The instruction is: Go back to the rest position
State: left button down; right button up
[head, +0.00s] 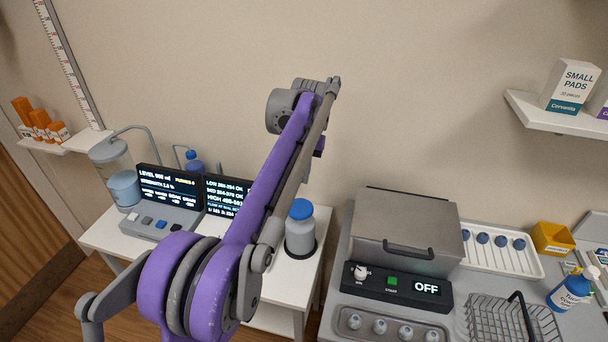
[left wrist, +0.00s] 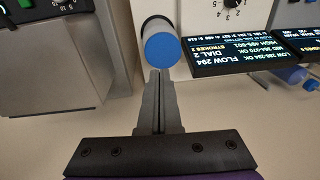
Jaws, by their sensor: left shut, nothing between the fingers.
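My left gripper (left wrist: 158,78) is shut and empty in the left wrist view, its fingers together below a blue-capped jar there. In the head view my purple and grey left arm rises from the bottom left to the upper middle; I cannot make out the fingertips there. The grey jar with a blue cap (head: 301,229) stands upright on the white table, right of the arm; its cap (left wrist: 162,47) shows just beyond the fingertips in the left wrist view. I cannot tell the height gap between them. My right gripper is not in view.
Two black display screens (head: 170,188) stand on the white table, one partly behind my arm. A grey lidded machine (head: 405,230) reading OFF, a wire basket (head: 490,318) and a white tray (head: 530,262) are to the right. Shelves hold an orange-bottle group (head: 40,118) and a Small Pads box (head: 570,86).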

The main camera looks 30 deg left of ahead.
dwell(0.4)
pick_arm(q)
jog(key=s+d+f+m+t, duration=0.1)
jog(key=s+d+f, duration=0.3)
jog(key=s, duration=0.5)
jog(key=s+d+f+t, duration=0.2)
jog(key=s+d+f, duration=0.2)
jog(key=s, duration=0.5)
jog(key=s+d+f+m+t+h, duration=0.1)
jog(key=s+d+f+t, duration=0.1)
jog(key=s+d+f, duration=0.3)
jog(key=s+f, duration=0.2)
jog(key=s, duration=0.1)
jog(key=shift+s+m, duration=0.3)
jog(key=shift+s, duration=0.1)
